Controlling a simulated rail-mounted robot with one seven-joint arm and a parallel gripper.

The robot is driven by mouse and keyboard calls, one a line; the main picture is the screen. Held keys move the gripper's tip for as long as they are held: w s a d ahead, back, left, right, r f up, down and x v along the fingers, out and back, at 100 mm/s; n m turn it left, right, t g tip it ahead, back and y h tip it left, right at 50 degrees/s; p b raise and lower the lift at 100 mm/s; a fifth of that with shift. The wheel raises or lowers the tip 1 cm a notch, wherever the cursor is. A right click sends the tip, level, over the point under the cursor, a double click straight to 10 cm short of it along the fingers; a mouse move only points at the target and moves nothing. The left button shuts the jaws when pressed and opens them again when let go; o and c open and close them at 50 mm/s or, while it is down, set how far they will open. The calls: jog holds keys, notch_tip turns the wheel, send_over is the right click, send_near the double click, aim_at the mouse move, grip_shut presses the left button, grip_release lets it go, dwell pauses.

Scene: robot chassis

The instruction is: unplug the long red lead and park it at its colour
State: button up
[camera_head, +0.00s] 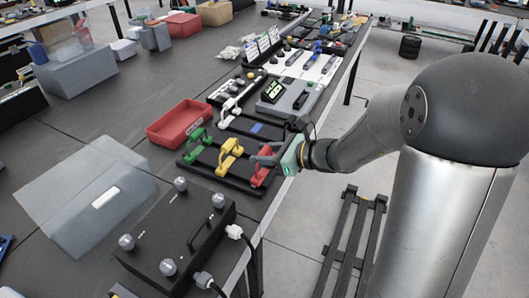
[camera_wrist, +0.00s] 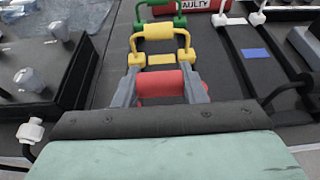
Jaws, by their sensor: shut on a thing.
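My gripper (camera_head: 275,158) is at the near end of a black rack (camera_head: 217,172) on the bench. Its two grey fingers are shut on a red handle-shaped lead (camera_head: 262,176), which also shows between the fingers in the wrist view (camera_wrist: 160,84). The ends of the red lead are hidden by the fingers and my gripper body, so I cannot tell whether they are seated. Beyond it stand a yellow lead (camera_head: 230,152) and a green lead (camera_head: 197,141) of similar shape. A yellow patch (camera_wrist: 162,59) lies below the yellow lead.
A red bin (camera_head: 180,125) marked FAULTY stands behind the leads. A black box with several grey knobs (camera_head: 180,235) is at the near left. A white lead (camera_head: 229,112) and a blue patch (camera_head: 257,127) are to the right. The bench edge is close.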

jog(key=shift+f+b, duration=0.6)
jog(key=shift+f, duration=0.25)
jog(key=o, duration=1.1)
jog(key=shift+c, duration=0.2)
jog(key=p+v, duration=0.1)
jog(key=v, duration=1.6)
jog(key=shift+d+p, duration=0.25)
jog(key=shift+p, duration=0.1)
jog(key=shift+s+a+r, duration=0.1)
jog(key=shift+r, duration=0.05)
